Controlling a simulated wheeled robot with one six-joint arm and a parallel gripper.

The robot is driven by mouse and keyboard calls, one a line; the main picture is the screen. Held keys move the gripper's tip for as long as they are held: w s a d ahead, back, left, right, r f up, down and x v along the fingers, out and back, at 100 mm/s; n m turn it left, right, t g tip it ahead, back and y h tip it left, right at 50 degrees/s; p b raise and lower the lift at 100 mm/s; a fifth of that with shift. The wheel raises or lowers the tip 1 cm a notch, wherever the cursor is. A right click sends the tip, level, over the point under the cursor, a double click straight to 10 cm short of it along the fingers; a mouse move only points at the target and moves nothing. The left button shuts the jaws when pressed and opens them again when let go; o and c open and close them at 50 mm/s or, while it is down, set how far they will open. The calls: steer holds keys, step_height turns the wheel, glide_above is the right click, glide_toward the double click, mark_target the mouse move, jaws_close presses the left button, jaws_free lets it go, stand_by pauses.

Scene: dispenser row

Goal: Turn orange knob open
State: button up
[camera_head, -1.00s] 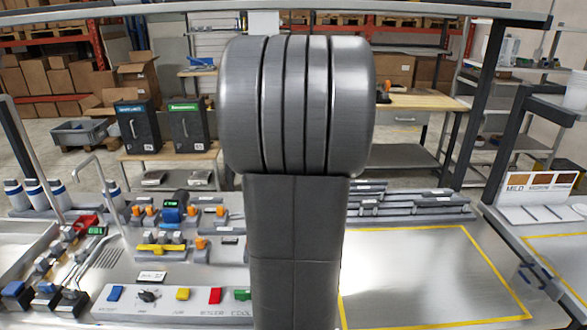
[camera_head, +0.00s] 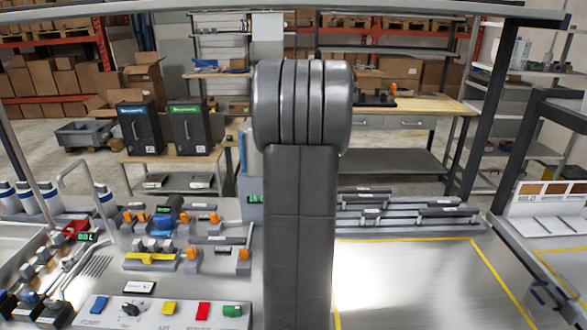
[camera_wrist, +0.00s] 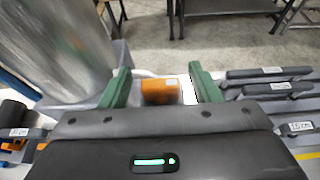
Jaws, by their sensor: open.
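In the wrist view my gripper (camera_wrist: 159,76) is open, with one green finger on each side. An orange knob (camera_wrist: 160,92) shows in the gap between the fingers, with clear space on both sides. Its lower part is hidden by my gripper's body. In the head view several orange knobs show on the panel at left, such as one at the front (camera_head: 191,253) and one nearer my arm (camera_head: 243,254). My gripper is hidden behind my arm there. I cannot tell which head-view knob, if any, is the one between the fingers.
A tall grey cylinder (camera_wrist: 62,48) stands close at left in the wrist view. Labelled dark bars (camera_wrist: 268,74) lie at right. In the head view, coloured buttons (camera_head: 168,307) line the front, and the yellow-bordered area (camera_head: 420,285) at right is bare.

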steer(key=c, duration=1)
steer(key=shift+r+p, duration=0.25)
steer(key=shift+p, duration=0.45)
steer(key=shift+d+r+n+y+p, duration=0.1)
steer(key=shift+n+y+p, duration=0.7)
steer(key=shift+p, duration=0.2)
steer(key=shift+n+y+p, duration=0.5)
steer(key=shift+y+p, duration=0.1)
steer(key=shift+y, duration=0.1)
steer(key=shift+f+y, duration=0.3)
steer(key=o, duration=1)
steer(key=v, duration=1.3)
steer(key=shift+s+r+b, duration=0.3)
steer(key=shift+r+b, duration=0.1)
